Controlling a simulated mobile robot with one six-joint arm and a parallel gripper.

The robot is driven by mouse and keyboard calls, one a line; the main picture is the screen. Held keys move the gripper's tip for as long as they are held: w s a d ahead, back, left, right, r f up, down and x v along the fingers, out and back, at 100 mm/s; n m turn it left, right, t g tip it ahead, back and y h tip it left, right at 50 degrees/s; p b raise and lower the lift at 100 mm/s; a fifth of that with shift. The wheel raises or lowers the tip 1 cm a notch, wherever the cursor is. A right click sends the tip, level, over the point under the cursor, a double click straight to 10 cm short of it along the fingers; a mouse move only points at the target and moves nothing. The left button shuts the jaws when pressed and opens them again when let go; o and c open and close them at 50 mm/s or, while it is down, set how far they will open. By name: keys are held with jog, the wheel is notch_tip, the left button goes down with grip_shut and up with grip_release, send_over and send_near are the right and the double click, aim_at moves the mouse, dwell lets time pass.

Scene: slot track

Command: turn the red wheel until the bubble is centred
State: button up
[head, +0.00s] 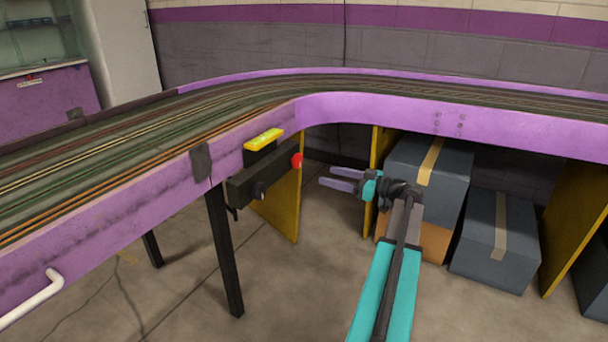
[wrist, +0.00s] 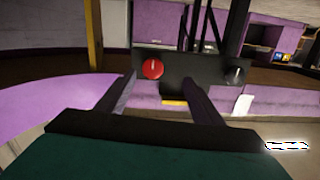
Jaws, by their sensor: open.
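The red wheel (head: 297,160) sits on the end of a black bracket (head: 262,175) under the purple track edge. It also shows in the wrist view (wrist: 153,68), facing the camera, with a light mark near its top. A yellow level (head: 263,139) sits above the bracket on the track's side; its bubble is too small to make out. A black knob (head: 259,190) is on the same bracket, also seen in the wrist view (wrist: 235,74). My gripper (head: 328,178) is open and empty, to the right of the wheel and apart from it.
The curved purple slot track (head: 400,112) runs above. A yellow panel (head: 285,205) stands below the bracket and a dark table leg (head: 223,250) to its left. Grey boxes (head: 497,242) are stacked under the track at right. The floor (head: 190,290) in front is clear.

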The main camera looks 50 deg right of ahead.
aim_at(300, 162)
jog(key=shift+s+d+r, duration=0.75)
jog(key=shift+s+d, duration=0.1)
jog(key=b+x, duration=0.4)
jog(key=x, duration=0.7)
jog(key=shift+w, duration=0.45)
jog(key=shift+x, duration=1)
jog(key=shift+r, duration=0.15)
jog(key=c, duration=1)
jog(key=shift+w+a, duration=0.1)
jog(key=shift+a, duration=0.15)
jog(key=shift+c, duration=0.2)
jog(key=shift+d, duration=0.15)
jog(key=shift+c, duration=0.2)
